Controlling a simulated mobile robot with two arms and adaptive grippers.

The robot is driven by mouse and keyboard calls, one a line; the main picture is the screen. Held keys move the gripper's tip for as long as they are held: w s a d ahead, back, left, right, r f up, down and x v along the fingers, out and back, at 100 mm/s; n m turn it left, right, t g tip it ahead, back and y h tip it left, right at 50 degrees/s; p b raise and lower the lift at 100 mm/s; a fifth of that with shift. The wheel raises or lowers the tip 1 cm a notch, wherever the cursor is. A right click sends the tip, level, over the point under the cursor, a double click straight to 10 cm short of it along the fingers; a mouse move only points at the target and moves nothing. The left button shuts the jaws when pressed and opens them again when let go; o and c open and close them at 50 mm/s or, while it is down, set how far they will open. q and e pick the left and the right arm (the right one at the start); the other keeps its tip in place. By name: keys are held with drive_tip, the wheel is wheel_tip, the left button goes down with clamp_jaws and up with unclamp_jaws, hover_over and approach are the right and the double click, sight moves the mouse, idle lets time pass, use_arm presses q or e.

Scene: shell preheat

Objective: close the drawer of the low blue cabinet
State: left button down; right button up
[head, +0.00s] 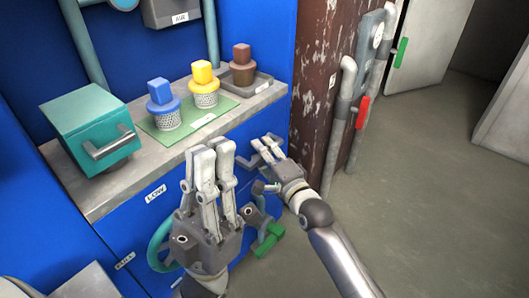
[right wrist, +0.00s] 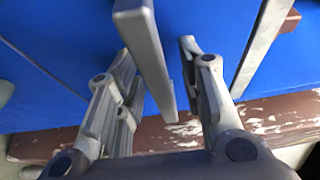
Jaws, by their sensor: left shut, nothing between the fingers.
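The low blue cabinet (head: 135,217) stands under a grey worktop, with a label reading LOW on its front. My left gripper (head: 213,152) is shut and empty, fingers up, in front of the cabinet, and hides part of it. My right gripper (head: 261,148) is at the right end of the cabinet front, just below the worktop edge. In the right wrist view its fingers (right wrist: 157,50) are apart, one on each side of a grey bar (right wrist: 146,55) that looks like a handle. I cannot tell whether the bar touches a finger or how far out the drawer is.
On the worktop (head: 105,190) stand a teal box (head: 88,125) with a grey handle, a green mat (head: 222,106) with blue and yellow pieces, and a grey tray (head: 262,85) with a brown piece. Pipes with a red lever (head: 362,112) stand at right. The floor (head: 440,150) there is clear.

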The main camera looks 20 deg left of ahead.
drive_tip(key=v, duration=1.2)
idle(0.5)
